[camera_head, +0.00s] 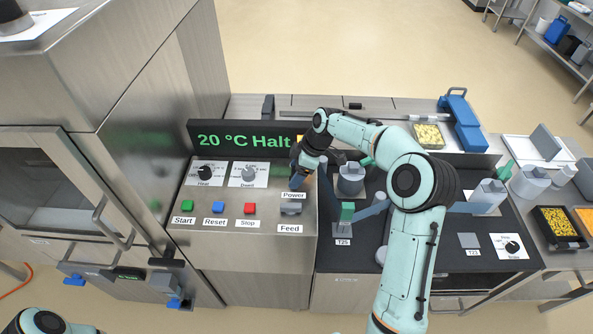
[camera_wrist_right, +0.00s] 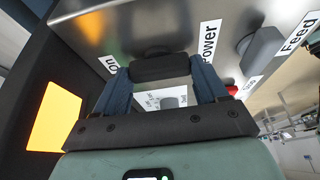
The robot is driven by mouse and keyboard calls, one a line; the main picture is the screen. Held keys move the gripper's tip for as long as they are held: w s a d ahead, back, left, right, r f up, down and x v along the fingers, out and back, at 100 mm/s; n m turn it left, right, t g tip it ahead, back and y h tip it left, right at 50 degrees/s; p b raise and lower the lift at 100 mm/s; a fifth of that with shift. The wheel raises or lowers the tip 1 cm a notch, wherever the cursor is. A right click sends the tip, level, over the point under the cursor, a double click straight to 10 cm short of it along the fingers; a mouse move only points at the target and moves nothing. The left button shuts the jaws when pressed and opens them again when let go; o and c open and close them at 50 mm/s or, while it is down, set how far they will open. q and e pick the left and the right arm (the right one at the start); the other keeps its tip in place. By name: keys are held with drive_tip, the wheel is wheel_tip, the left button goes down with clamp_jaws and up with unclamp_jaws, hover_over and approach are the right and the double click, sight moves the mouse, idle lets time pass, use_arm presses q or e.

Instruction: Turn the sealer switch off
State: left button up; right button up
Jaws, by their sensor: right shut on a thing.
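The sealer's control panel (camera_head: 240,218) is steel, with a white Power label (camera_head: 293,195) near its right side. In the head view my right gripper (camera_head: 297,182) is just above that label and hides the power switch. In the right wrist view a dark power switch (camera_wrist_right: 160,66) sits between the two blue fingers of the right gripper (camera_wrist_right: 160,76), beside the Power label (camera_wrist_right: 208,42). The gripper is shut on it. The switch's exact position is hard to read. My left gripper is out of view; only part of its arm shows at the bottom left.
A display (camera_head: 240,137) reads "20 °C Halt", with a lit orange-yellow panel (camera_wrist_right: 57,118) beside it. A grey Feed switch (camera_head: 291,208) is just below Power. Green, blue and red buttons lie to the left. The dark work surface to the right holds grey containers.

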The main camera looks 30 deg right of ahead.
drive_tip(key=m+b, duration=0.1)
drive_tip(key=m, duration=0.1)
drive_tip(key=m+t+h+b, duration=0.1)
drive_tip(key=m, duration=0.1)
drive_tip(key=shift+s+a+f, duration=0.1)
drive_tip(key=shift+s+a, duration=0.05)
drive_tip(key=m+h+b, duration=0.1)
drive_tip(key=m, duration=0.1)
drive_tip(key=shift+m+t, duration=0.3)
drive_tip(key=shift+t, duration=0.1)
drive_tip(key=m+h+b, duration=0.1)
drive_tip(key=m, duration=0.1)
drive_tip(key=m+h+b, duration=0.1)
drive_tip(key=m, duration=0.2)
drive_tip(key=shift+a, duration=0.2)
drive_tip(key=m+h, duration=0.1)
drive_tip(key=m, duration=0.2)
drive_tip(key=shift+a+m+b, duration=0.1)
drive_tip(key=shift+m+b, duration=0.25)
drive_tip(key=shift+m, duration=0.05)
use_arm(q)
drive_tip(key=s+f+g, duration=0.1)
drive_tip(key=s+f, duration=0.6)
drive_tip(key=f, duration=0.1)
use_arm(e)
drive_tip(key=shift+m+h, duration=0.5)
drive_tip(key=shift+m, duration=0.7)
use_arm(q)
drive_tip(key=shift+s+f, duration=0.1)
